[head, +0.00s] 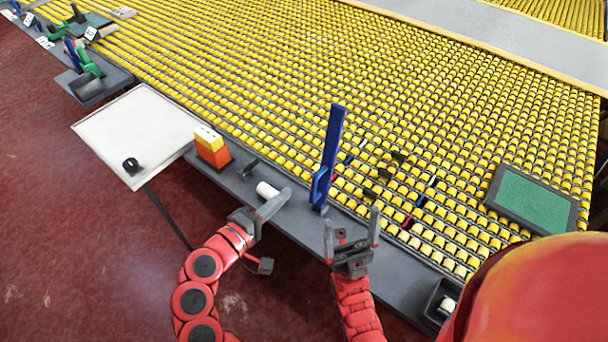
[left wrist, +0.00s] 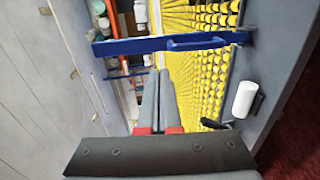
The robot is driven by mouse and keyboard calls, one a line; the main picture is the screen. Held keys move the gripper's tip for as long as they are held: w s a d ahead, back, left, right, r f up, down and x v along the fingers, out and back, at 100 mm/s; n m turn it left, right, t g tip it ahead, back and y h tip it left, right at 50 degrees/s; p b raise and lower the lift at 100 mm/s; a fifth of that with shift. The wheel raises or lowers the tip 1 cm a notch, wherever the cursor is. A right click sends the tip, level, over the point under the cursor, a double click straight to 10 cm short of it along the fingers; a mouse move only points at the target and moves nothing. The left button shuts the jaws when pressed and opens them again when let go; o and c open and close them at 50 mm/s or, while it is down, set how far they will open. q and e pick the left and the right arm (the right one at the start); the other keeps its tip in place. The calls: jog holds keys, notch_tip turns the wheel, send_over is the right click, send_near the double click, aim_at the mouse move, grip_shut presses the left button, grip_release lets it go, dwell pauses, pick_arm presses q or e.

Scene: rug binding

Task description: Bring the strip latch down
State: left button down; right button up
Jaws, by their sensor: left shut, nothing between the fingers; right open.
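The strip latch (head: 331,145) is a tall blue bar standing nearly upright at the table's front edge, with a blue handle low on its near side. In the left wrist view the blue bar (left wrist: 130,46) lies across the picture beyond my fingertips. My left gripper (head: 286,193) is shut and empty, to the left of the latch's foot and apart from it. Its closed fingers also show in the left wrist view (left wrist: 160,74). My right gripper (head: 351,216) is open and empty, to the right of and nearer than the latch's foot.
A white cylinder (head: 266,189) lies on the grey edge beside my left gripper. An orange and yellow block (head: 211,146) and a white tray (head: 135,130) with a black ring are further left. A green pad (head: 532,199) sits on the yellow rollers at right.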

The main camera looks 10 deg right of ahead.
pick_arm(q)
jog(key=b, duration=0.5)
send_near(325, 160)
jog(key=p+x, duration=0.2)
jog(key=x, duration=0.3)
jog(key=shift+r+p, duration=0.15)
jog(key=shift+p, duration=0.2)
jog(key=shift+x, duration=0.9)
